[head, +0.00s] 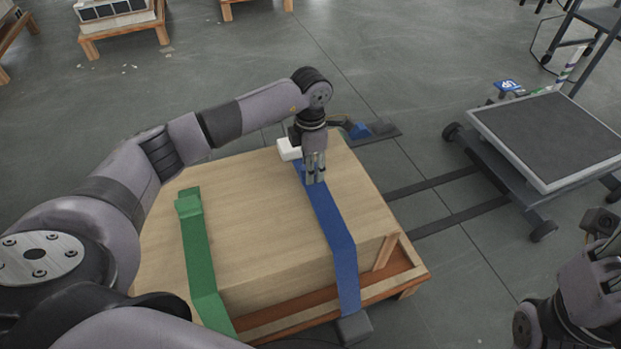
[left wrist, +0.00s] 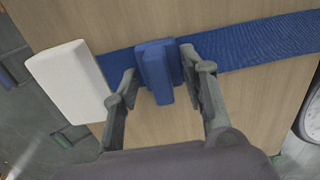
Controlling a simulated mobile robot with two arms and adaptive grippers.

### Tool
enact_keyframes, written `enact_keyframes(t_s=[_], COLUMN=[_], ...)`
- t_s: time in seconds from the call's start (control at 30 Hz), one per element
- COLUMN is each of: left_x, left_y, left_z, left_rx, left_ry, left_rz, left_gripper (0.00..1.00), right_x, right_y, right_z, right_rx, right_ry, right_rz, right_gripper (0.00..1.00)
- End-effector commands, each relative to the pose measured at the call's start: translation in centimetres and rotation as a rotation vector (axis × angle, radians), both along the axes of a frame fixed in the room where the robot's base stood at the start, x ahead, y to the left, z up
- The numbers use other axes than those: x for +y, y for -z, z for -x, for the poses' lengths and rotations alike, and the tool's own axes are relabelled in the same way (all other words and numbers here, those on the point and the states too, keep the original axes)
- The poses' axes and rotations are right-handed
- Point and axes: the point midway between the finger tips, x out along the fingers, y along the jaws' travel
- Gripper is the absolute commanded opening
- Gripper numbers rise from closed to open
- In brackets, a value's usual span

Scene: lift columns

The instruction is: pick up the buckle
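The blue buckle (left wrist: 157,70) lies on the blue strap (left wrist: 255,42) across the top of a wooden crate (head: 265,225). My left gripper (left wrist: 159,68) is open, with one finger on each side of the buckle. A gap shows at the left finger; the right finger is very close to the buckle, and I cannot tell if it touches. In the head view my left gripper (head: 315,178) points down over the strap and hides the buckle. My right arm shows at the lower right edge of the head view; its fingers are not visible.
A white block (head: 289,149) sits beside the strap, close to my left gripper. A green strap (head: 198,250) crosses the crate at left. The crate rests on a wooden pallet (head: 375,288). A grey cart (head: 550,135) stands at right, with floor between.

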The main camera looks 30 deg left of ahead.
Motion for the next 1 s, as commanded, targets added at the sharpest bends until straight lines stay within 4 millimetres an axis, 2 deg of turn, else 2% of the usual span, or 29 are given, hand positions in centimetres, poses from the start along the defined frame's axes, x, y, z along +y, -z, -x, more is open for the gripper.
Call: enact_keyframes(t_s=[0.23,0.83,1.0], left_x=[0.0,0.03,0.03], left_y=[0.07,0.12,0.13], left_z=[-0.01,0.02,0.02], left_rx=[0.0,0.001,0.001], left_ry=[0.0,0.0,0.0], left_rz=[0.0,-0.001,-0.001], left_gripper=[0.4,0.0,0.0], right_x=[0.02,0.03,0.03], right_y=[-0.13,-0.09,-0.08], right_z=[0.0,-0.01,-0.01], right_rx=[-0.002,-0.001,-0.001], right_ry=[0.0,0.0,0.0], right_rz=[0.0,0.001,0.001], right_gripper=[0.4,0.4,0.4])
